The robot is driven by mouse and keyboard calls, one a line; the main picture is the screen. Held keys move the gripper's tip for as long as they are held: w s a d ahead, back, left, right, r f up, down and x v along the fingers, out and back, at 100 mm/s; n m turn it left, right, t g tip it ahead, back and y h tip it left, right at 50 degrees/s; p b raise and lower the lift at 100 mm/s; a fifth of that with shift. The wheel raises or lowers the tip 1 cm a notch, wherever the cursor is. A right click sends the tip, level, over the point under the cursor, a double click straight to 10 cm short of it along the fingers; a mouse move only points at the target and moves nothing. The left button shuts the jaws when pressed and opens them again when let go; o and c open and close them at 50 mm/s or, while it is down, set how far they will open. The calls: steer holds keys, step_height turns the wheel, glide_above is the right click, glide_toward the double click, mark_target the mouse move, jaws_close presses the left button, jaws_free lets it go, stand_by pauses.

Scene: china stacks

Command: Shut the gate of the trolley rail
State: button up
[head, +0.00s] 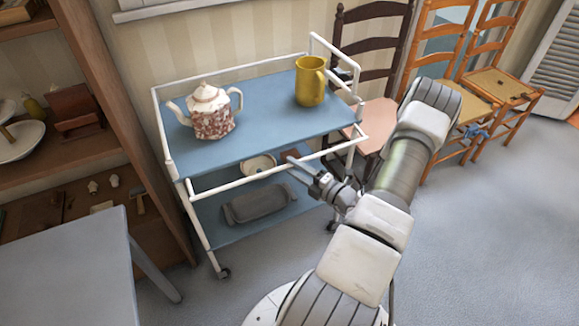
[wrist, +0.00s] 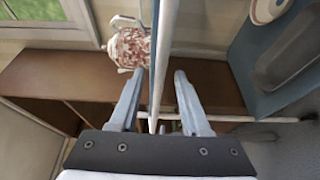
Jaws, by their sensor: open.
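The trolley (head: 250,115) has a blue top with a white tube rail round it. A white front bar (head: 240,182), which looks like the rail's gate, runs along the near side, with its right end close to the near right corner. I cannot tell whether it is latched. My gripper (head: 298,164) is at this bar, right of its middle. In the wrist view my gripper (wrist: 157,78) is open, with a white bar (wrist: 159,60) running between its fingers. I cannot tell whether either finger touches the bar.
A patterned teapot (head: 212,115) and a yellow jug (head: 310,82) stand on the top. The lower shelf (head: 225,232) holds a bowl (head: 258,165) and a grey lidded dish (head: 258,204). A grey table (head: 65,265) is at near left, chairs (head: 375,112) at right. Floor at right is clear.

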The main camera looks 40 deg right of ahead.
steer(key=shift+w+a, duration=0.15)
steer(key=shift+w, duration=0.9)
jaws_close()
stand_by(0.7)
